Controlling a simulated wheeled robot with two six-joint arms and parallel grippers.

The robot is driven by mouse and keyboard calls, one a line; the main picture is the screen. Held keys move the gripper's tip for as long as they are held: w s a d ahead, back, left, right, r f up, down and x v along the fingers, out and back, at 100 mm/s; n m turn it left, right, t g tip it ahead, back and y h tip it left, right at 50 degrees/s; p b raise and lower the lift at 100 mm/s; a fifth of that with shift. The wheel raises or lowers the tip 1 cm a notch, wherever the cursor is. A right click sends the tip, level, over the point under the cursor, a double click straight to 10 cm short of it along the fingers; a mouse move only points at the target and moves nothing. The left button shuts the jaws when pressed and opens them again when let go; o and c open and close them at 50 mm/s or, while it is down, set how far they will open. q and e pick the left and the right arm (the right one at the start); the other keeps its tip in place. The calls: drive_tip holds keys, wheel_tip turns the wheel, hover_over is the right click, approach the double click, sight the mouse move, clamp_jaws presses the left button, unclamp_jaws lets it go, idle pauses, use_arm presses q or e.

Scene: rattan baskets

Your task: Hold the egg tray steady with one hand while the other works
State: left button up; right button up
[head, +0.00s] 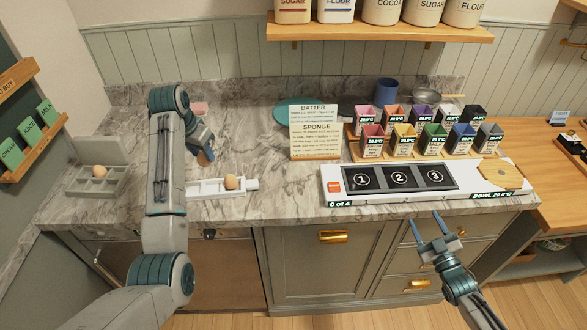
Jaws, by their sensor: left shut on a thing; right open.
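A white tray with compartments (207,187) lies on the marble counter near its front edge, with a brown egg (232,182) at its right end. A grey sectioned tray (82,187) stands at the far left with one egg (99,171) in it. My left gripper (206,154) is above and behind the white tray, shut on a small brown thing that looks like an egg, mostly hidden by the fingers. My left arm hides part of the counter and the white tray's left end. My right gripper (434,227) is open and empty, in front of the counter, apart from both trays.
A white panel with three numbered dark squares (400,179) lies at the counter's right front. Several coloured boxes (433,136) stand behind it. A recipe card (315,132) stands upright at the middle. A blue cup (387,89) is at the back. Marble between white tray and panel is clear.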

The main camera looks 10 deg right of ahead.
drive_tip(key=w+a+r+n+g+y, duration=0.3)
drive_tip(key=w+a+r+n+y, duration=0.2)
drive_tip(key=a+r+n+y, duration=0.6)
drive_tip(key=w+a+r+n+g+y, duration=0.35)
drive_tip(key=a+n+y, duration=0.4)
drive_tip(key=n, duration=0.85)
drive_tip(key=n+g+h, duration=0.6)
drive_tip(key=n+g, duration=0.7)
drive_tip(key=n, duration=0.7)
approach(257, 182)
drive_tip(key=shift+s+d+r, duration=0.25)
drive_tip(key=shift+d+r, duration=0.7)
drive_tip(key=shift+d, duration=0.2)
drive_tip(key=shift+w+a+f+h, duration=0.1)
drive_tip(key=shift+a+f+h, duration=0.2)
drive_tip(key=shift+f, duration=0.2)
drive_tip(key=shift+a+f+n, duration=0.1)
drive_tip(key=shift+a+n, duration=0.15)
drive_tip(key=shift+n, duration=0.05)
drive_tip(key=x, duration=1.1)
drive_tip(key=shift+w+a, duration=0.1)
drive_tip(key=shift+a, duration=0.05)
